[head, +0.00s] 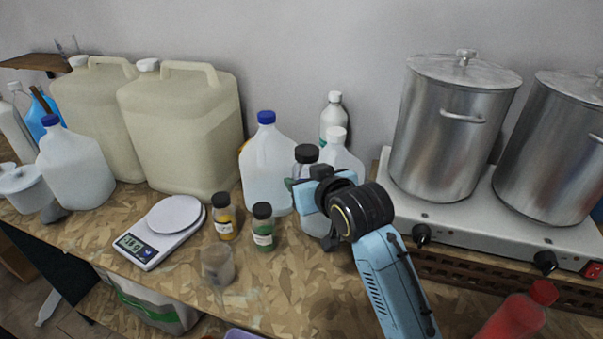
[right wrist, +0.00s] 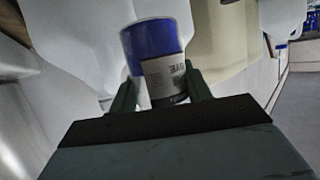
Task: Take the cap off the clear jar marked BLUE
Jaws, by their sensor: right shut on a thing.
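The clear jar marked BLUE (right wrist: 152,42) shows blue contents and a partly visible label in the right wrist view, which looks upside down. In the head view the jar (head: 303,170) stands upright, mostly hidden behind my right gripper, with its black cap (head: 306,153) on top. My right gripper (head: 297,185) is shut on the jar, one finger on each side, as the right wrist view also shows (right wrist: 160,90). I cannot tell whether the jar's base touches the table. My left gripper is not in view.
A yellow jar (head: 224,220) and a green jar (head: 263,230) stand left of my gripper, near an empty beaker (head: 217,265) and a scale (head: 160,230). Jugs (head: 268,165) stand behind. A hotplate (head: 480,215) with pots is on the right; a red bottle (head: 517,318) is in front.

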